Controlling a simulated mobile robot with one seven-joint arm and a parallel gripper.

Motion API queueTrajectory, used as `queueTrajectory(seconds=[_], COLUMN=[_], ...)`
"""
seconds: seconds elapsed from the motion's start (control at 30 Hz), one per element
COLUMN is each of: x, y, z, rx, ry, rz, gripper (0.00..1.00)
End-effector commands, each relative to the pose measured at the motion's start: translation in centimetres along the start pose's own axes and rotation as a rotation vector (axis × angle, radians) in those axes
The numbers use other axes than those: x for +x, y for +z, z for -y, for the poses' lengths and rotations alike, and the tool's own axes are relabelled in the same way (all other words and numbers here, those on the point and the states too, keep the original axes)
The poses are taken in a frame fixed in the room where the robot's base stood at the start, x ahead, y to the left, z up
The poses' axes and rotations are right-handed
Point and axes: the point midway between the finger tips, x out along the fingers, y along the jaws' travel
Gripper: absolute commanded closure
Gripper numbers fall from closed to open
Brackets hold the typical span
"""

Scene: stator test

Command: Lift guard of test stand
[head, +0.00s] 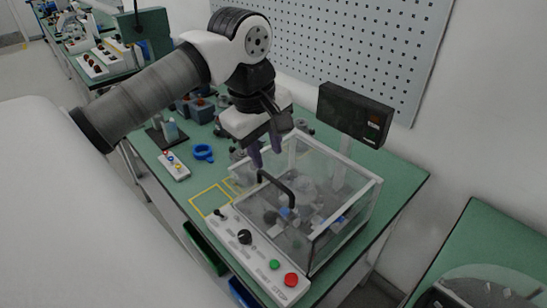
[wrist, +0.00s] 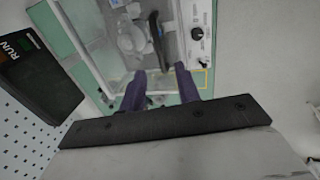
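The guard (head: 347,218) is a clear box with pale edges, sitting down over the test stand (head: 258,262) on the green bench. Blurred grey, white and blue parts show through it. Its black bar handle (head: 277,184) runs along the top near the control panel side. My gripper (head: 266,156) is above the handle's far-left end, with two purple fingers pointing down, apart and empty. In the wrist view, the handle (wrist: 156,38) lies ahead of the open fingertips (wrist: 159,72), its near end in line with the gap. I cannot tell the height between them.
A black display (head: 355,114) stands behind the guard, close to my gripper's side in the wrist view (wrist: 38,78). The front panel has a black knob (head: 244,237), a green button (head: 274,264) and a red button (head: 291,280). A blue ring (head: 203,152) lies left.

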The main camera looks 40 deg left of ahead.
Motion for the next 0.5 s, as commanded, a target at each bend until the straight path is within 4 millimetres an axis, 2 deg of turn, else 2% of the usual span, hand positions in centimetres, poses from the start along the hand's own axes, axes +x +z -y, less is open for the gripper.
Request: queueTrajectory(seconds=[0.03,0.2,0.33,0.5], x=[1.9,4.9,6.3,7.1], y=[0.0,0.0,0.1,0.1], z=[0.2,0.1,0.0,0.0], rx=[0.001,0.001,0.001,0.001], ry=[-0.002,-0.001,0.0,0.0], rz=[0.0,0.0,0.0,0.001], gripper=[0.67,0.67,0.67,0.67])
